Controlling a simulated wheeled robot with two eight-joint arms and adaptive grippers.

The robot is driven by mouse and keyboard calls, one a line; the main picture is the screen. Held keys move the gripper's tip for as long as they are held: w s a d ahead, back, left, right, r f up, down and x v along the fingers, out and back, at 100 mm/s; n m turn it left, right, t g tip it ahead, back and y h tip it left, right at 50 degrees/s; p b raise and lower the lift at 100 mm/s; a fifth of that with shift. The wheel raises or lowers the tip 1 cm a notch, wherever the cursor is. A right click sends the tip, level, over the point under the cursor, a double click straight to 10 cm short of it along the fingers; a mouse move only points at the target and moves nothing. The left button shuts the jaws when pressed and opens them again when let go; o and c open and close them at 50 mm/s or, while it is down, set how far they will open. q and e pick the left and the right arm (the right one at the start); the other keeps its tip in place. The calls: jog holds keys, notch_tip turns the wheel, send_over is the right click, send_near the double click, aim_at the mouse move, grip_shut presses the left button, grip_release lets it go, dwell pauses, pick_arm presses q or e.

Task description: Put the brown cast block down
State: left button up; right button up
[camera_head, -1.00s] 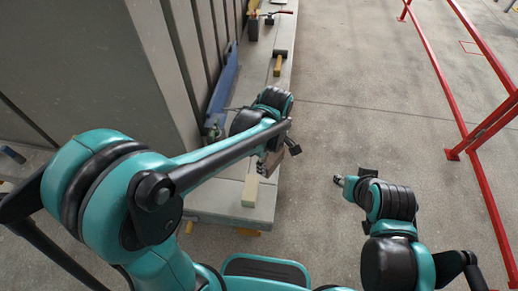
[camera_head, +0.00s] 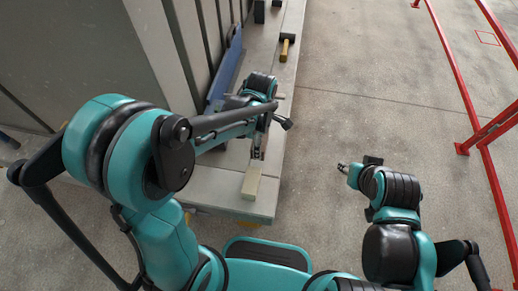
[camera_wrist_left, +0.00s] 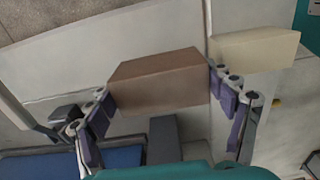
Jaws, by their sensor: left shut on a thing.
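The brown cast block (camera_wrist_left: 157,82) is between the fingers of my left gripper (camera_wrist_left: 160,84) in the left wrist view. The gripper is shut on it, one finger at each end. In the head view my left gripper (camera_head: 258,150) is over the grey ledge (camera_head: 222,186), and my own arm hides most of the block. Whether the block touches the ledge I cannot tell. A cream block (camera_head: 251,184) lies just nearer than the gripper. It also shows right of the brown block in the left wrist view (camera_wrist_left: 256,50). My right gripper (camera_head: 343,168) is over open floor, its jaws unclear.
A hammer with a yellowish handle (camera_head: 285,46) lies farther along the ledge. A blue piece (camera_head: 227,66) stands along the grey upright panels (camera_head: 158,50) on the left. Red rails (camera_head: 447,75) stand on the right. The concrete floor between is clear.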

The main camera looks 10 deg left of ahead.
pick_arm(q)
jog(key=shift+w+a+f, duration=0.1)
jog(key=shift+a+f, duration=0.1)
jog(key=shift+a, duration=0.05)
jog(key=shift+f, duration=0.25)
jog(key=shift+f+b, duration=0.95)
jog(key=shift+f, duration=0.75)
jog(key=shift+f, duration=0.1)
jog(key=o, duration=1.3)
